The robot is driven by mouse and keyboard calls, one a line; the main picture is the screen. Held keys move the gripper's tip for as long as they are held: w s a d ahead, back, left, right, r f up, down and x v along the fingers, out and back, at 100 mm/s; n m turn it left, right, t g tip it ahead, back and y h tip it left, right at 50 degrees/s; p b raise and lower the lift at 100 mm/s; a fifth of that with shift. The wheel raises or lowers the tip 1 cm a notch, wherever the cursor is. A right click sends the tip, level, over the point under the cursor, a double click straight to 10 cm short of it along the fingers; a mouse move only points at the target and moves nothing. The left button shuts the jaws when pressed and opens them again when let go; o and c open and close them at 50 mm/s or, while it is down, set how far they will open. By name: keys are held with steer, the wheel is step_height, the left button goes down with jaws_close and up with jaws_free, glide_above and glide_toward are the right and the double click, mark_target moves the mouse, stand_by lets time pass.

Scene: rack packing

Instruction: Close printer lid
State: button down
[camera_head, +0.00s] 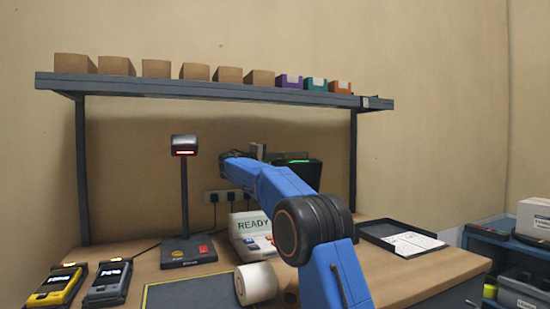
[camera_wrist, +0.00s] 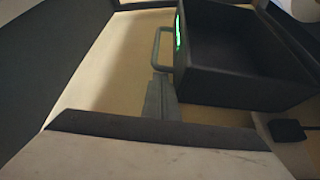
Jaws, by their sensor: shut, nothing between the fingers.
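A white device (camera_head: 240,226) with a "READY" display stands on the bench behind the paper roll, partly covered by my arm. I cannot tell for sure whether it is the printer, or how its lid stands. A black box with a green light (camera_head: 310,172) is behind my arm; it shows large at the upper right of the wrist view (camera_wrist: 245,70). My gripper (camera_head: 258,151) is shut and empty, raised at the back, near the black box. In the wrist view, a pale panel with a dark edge (camera_wrist: 150,158) fills the bottom, in front of the grey fingers (camera_wrist: 160,82).
A white roll (camera_head: 257,283) lies near the front. A scanner stand (camera_head: 185,200) and two handheld devices (camera_head: 107,283) are at left. A black tray (camera_head: 372,231) with paper is at right. A shelf (camera_head: 215,90) with several boxes spans above.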

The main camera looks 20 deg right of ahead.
steer(key=shift+s, duration=0.1)
steer(key=shift+s+m, duration=0.3)
steer(key=shift+s, duration=0.05)
steer(key=s+f+m+g+h, duration=0.1)
steer(key=s+f+m+h, duration=0.1)
steer(key=s+f+m, duration=0.3)
steer(key=s+f+m+g+h, duration=0.1)
steer(key=s+f+m, duration=0.5)
steer(key=s, duration=0.8)
steer(key=shift+d+f+g+h, duration=0.3)
steer(key=shift+d+g+h, duration=0.1)
steer(key=shift+h, duration=0.5)
steer(key=shift+s, duration=0.1)
steer(key=shift+a, duration=0.1)
